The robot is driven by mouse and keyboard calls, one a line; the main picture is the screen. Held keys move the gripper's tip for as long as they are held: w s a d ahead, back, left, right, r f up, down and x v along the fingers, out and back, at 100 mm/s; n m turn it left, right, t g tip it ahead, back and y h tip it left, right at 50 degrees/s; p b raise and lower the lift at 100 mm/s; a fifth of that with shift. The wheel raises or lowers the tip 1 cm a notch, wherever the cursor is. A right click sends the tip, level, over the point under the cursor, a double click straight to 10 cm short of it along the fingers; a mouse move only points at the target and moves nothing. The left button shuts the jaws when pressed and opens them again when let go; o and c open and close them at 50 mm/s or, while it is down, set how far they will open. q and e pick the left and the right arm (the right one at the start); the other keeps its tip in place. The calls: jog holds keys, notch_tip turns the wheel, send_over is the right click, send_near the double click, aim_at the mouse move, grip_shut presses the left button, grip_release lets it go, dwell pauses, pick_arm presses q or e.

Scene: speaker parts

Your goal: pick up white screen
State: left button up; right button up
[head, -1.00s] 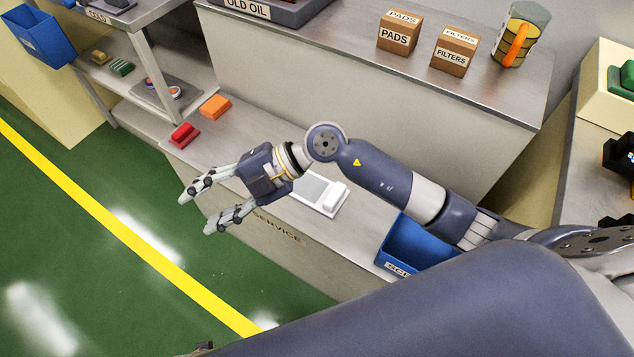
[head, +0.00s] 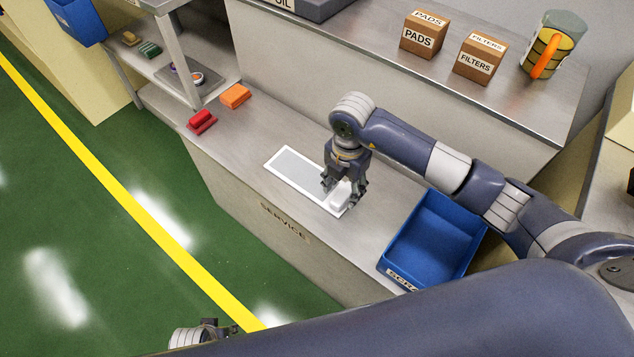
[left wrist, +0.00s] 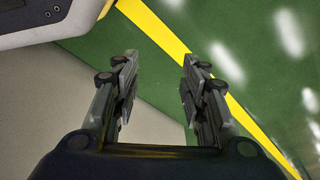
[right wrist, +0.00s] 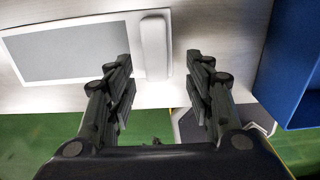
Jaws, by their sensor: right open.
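The white screen (head: 292,168) lies flat on the bench, a white frame around a grey panel with a raised white block (head: 341,196) at its near right end. My right gripper (head: 345,192) points down over that block. In the right wrist view the screen (right wrist: 75,52) is at upper left and its block (right wrist: 155,48) shows between the open fingers (right wrist: 163,68). I cannot tell whether the fingers touch it. My left gripper (head: 218,326) is partly hidden at the bottom of the head view; its wrist view shows open, empty fingers (left wrist: 160,65) above the floor.
A blue bin (head: 432,240) stands on the bench right of the screen. A red part (head: 201,121) and an orange part (head: 236,96) lie to its left. A raised shelf with boxes (head: 424,35) is behind. Green floor is in front.

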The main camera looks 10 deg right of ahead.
aim_at(340, 197)
jog(key=f, duration=0.2)
jog(key=f+b, duration=0.1)
jog(key=f, duration=0.2)
jog(key=shift+w+a, duration=0.15)
jog(key=shift+a, duration=0.05)
pick_arm(q)
jog(key=r, duration=0.1)
jog(key=w+r, duration=0.1)
jog(key=r, duration=0.1)
jog(key=shift+w+r, duration=0.1)
jog(key=shift+w, duration=0.1)
pick_arm(e)
jog(key=shift+c, duration=0.5)
grip_shut()
